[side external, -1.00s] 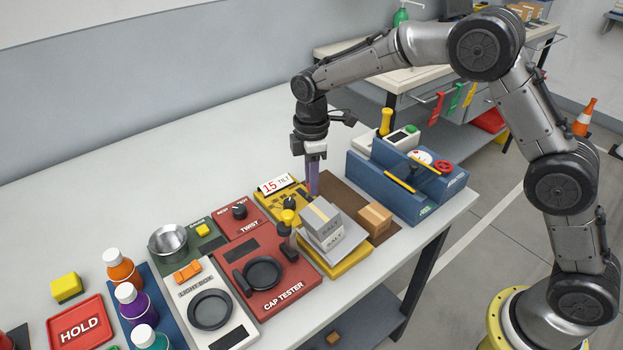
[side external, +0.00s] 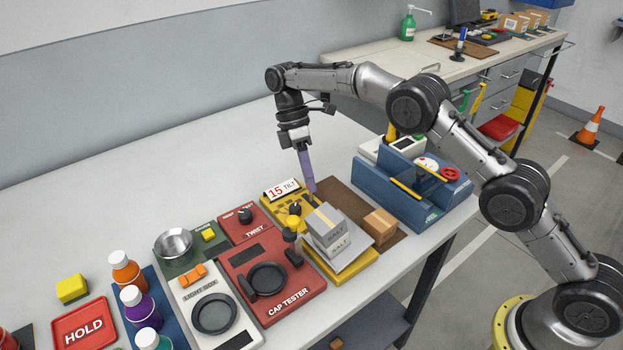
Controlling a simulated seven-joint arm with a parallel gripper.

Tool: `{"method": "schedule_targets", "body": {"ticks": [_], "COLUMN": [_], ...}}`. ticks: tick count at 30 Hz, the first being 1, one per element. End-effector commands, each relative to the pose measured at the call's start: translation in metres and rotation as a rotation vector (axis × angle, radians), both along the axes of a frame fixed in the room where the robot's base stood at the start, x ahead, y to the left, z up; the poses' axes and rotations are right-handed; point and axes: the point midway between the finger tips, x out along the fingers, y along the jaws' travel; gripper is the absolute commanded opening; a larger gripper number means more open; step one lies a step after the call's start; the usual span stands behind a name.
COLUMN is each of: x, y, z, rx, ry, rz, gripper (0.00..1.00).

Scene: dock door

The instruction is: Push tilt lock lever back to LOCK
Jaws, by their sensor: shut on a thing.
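The tilt station is a yellow unit (side external: 280,206) with a black knob (side external: 294,208) and a sign (side external: 282,189) reading 15 TILT. Its grey plate (side external: 352,262) is tilted and bears grey boxes (side external: 328,232) marked SALT. My gripper (side external: 313,190) reaches down at the back of the station, behind the boxes, its purple-grey fingers leaning with the tips to the right. The fingers are shut on what looks like the tilt lock lever. The lever is mostly hidden by the fingers and boxes, and its LOCK marking cannot be read.
A cardboard box (side external: 380,225) sits on a brown mat (side external: 345,196) to the right. A blue fixture (side external: 412,190) stands beyond it. The table behind is clear.

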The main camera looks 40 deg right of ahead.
Motion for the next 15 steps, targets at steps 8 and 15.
{"method": "schedule_targets", "body": {"ticks": [8,15], "x": [0.0066,0.006], "y": [0.0012,0.0009], "z": [-0.0013,-0.0006], "rx": [0.005,0.004], "ry": [0.068,0.085], "rz": [0.0,0.002], "gripper": [0.0,0.0]}}
